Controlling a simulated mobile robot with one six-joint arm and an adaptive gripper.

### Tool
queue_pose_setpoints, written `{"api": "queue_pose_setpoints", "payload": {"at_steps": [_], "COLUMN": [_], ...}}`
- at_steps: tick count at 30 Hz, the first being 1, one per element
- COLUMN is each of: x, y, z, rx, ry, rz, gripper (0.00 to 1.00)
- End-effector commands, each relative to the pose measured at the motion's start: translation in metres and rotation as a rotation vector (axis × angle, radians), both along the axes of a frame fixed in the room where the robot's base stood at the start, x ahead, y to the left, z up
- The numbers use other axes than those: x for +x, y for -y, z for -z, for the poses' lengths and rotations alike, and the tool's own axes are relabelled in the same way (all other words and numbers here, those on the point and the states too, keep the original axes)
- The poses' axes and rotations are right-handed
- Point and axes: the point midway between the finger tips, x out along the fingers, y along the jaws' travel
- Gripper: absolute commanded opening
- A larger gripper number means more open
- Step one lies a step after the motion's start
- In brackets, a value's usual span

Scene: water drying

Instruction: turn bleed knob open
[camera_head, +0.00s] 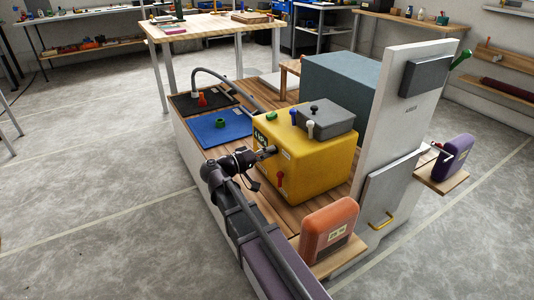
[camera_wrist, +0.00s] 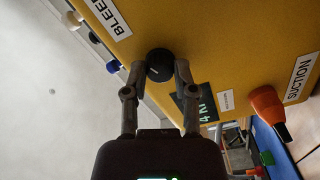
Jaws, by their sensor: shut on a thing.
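The yellow machine (camera_head: 308,160) stands on the wooden bench top. In the wrist view its yellow face (camera_wrist: 220,35) carries a "BLEED" label (camera_wrist: 107,18) and a round black knob (camera_wrist: 159,66) with a pale line on it. My gripper (camera_wrist: 160,72) has its two fingers on opposite sides of this black knob, shut on it. In the head view my gripper (camera_head: 268,153) reaches the machine's left face, and the arm and gripper mostly hide the knob there. A small dark display (camera_wrist: 197,104) is beside the knob.
An orange-red handle (camera_wrist: 270,108) is near the "SUCTION" label (camera_wrist: 300,77). A grey lidded box (camera_head: 330,121) sits on top. An orange canister (camera_head: 328,228) stands close to my arm.

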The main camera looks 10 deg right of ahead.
Motion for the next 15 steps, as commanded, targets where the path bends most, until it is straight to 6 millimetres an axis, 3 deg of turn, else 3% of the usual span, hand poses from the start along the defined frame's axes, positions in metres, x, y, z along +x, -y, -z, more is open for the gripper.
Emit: {"api": "queue_pose_setpoints", "payload": {"at_steps": [15], "x": [-0.0012], "y": [0.0021], "z": [0.0003], "rx": [0.109], "ry": [0.339], "rz": [0.005], "gripper": [0.00]}}
